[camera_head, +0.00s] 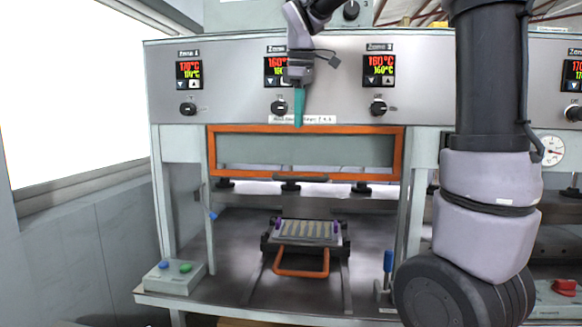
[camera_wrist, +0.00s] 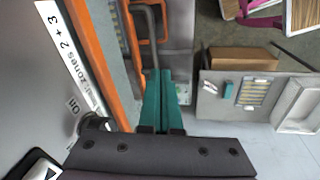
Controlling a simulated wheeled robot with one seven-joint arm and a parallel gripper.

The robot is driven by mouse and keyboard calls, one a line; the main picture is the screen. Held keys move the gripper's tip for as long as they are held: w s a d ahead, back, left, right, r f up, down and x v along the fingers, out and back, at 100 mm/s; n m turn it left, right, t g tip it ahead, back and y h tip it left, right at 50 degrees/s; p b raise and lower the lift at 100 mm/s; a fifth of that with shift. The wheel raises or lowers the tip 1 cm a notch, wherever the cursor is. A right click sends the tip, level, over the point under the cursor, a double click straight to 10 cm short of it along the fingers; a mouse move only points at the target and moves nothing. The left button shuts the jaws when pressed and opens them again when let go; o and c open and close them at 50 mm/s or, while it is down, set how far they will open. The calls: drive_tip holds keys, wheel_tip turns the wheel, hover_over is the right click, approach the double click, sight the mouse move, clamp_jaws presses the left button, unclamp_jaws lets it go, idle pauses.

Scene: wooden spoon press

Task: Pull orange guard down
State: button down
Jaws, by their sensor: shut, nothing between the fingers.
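The orange guard (camera_head: 400,152) is a wide rectangular frame with a clear panel, raised across the upper front of the press opening. Its orange edge also shows in the wrist view (camera_wrist: 93,47), running down the left side. My gripper (camera_head: 299,123) points down with teal fingers shut and empty. In the head view its tips overlap the front panel just above the guard's top bar. In the wrist view the shut fingers (camera_wrist: 161,73) lie to the right of the orange edge. I cannot tell whether they touch the guard.
Below the guard sits a mould plate (camera_head: 307,230) with an orange handle (camera_head: 300,274). A button box (camera_head: 173,276) stands at front left and a blue-handled lever (camera_head: 387,262) at front right. Control knobs (camera_head: 378,107) line the panel above.

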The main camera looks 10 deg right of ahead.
sight(291, 178)
drive_tip(key=w+f, duration=0.1)
drive_tip(key=f, duration=0.3)
drive_tip(key=w+f+n, duration=0.1)
drive_tip(key=w+f, duration=0.1)
drive_tip(key=f, duration=0.3)
drive_tip(key=w+a+f+n, duration=0.1)
drive_tip(key=w+f, duration=0.1)
drive_tip(key=f, duration=0.3)
drive_tip(key=shift+w+g+h, duration=0.15)
drive_tip(key=shift+g+h, duration=0.15)
wheel_tip(291, 178, down, 28)
drive_tip(key=shift+s+r, duration=0.15)
drive_tip(key=shift+s, duration=0.05)
idle(0.3)
